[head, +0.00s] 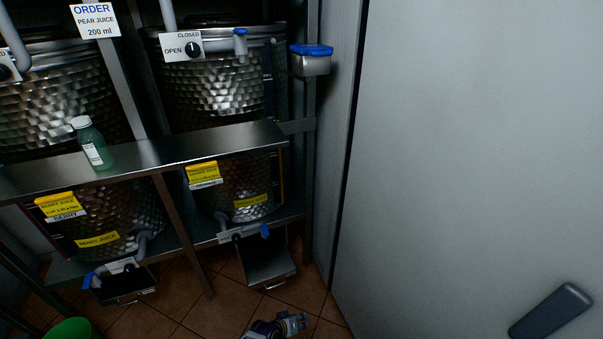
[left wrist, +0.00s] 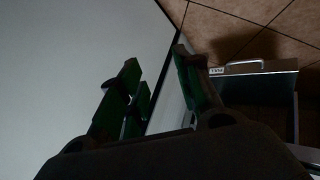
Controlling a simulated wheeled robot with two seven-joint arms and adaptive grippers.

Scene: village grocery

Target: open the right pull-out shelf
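The right pull-out shelf (head: 268,262) is a dark metal tray low under the right tank, with a small handle (head: 275,285) on its front edge. Its flat top shows in front of the tank. My left gripper (head: 290,325) is at the bottom of the head view, low over the floor, in front of the shelf and apart from it. In the left wrist view its two fingers (left wrist: 160,85) are spread with nothing between them. The shelf's metal front (left wrist: 248,68) lies to the right of the fingers there. My right gripper is not in view.
A left pull-out shelf (head: 125,287) hangs under the left tank. A counter ledge (head: 225,142) carries a green bottle (head: 91,143). A large pale panel (head: 470,140) fills the right side. Tiled floor (head: 195,312) is clear before the shelves. A green bucket (head: 70,329) stands bottom left.

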